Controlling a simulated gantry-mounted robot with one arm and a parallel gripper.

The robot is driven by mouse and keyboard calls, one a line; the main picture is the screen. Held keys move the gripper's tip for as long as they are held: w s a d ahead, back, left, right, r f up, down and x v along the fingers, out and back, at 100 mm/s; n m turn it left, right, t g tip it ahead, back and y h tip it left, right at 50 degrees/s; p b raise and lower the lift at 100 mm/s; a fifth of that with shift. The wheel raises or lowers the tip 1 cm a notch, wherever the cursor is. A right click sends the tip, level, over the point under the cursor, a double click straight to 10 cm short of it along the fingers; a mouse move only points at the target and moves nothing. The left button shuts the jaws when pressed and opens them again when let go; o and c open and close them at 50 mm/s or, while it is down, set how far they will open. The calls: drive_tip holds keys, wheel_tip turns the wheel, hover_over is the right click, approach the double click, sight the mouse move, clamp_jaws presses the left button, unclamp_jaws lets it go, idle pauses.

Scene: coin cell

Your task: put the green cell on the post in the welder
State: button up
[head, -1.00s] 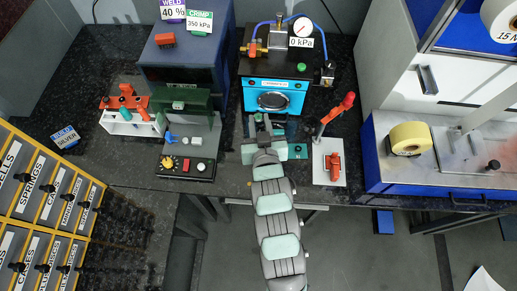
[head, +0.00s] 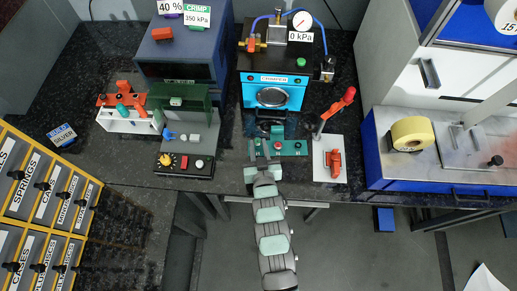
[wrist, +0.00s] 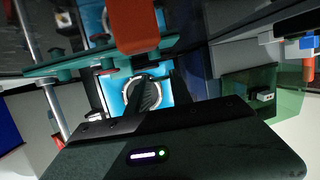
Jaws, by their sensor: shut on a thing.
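My gripper (head: 270,128) is low in front of the blue crimper face (head: 275,80). In the wrist view its dark fingers (wrist: 150,92) point at the crimper's round metal ring (wrist: 147,90). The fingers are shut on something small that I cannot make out. I cannot pick out the green cell in either view. The bench unit with the green hood (head: 178,97), seemingly the welder, stands left of the crimper. A small grey cylinder (head: 194,138) and a blue part (head: 170,134) sit below its hood. The hood also shows in the wrist view (wrist: 285,100).
A teal panel with buttons (head: 290,147) lies right beside my gripper. A red-handled lever press (head: 337,112) stands to its right. An orange-red block (wrist: 133,25) looms close in the wrist view. A white rack (head: 125,120) is far left. Bare dark bench (head: 225,165) separates welder and crimper.

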drive_tip(key=shift+f, duration=1.15)
drive_tip(key=shift+f, duration=0.3)
drive_tip(key=o, duration=0.8)
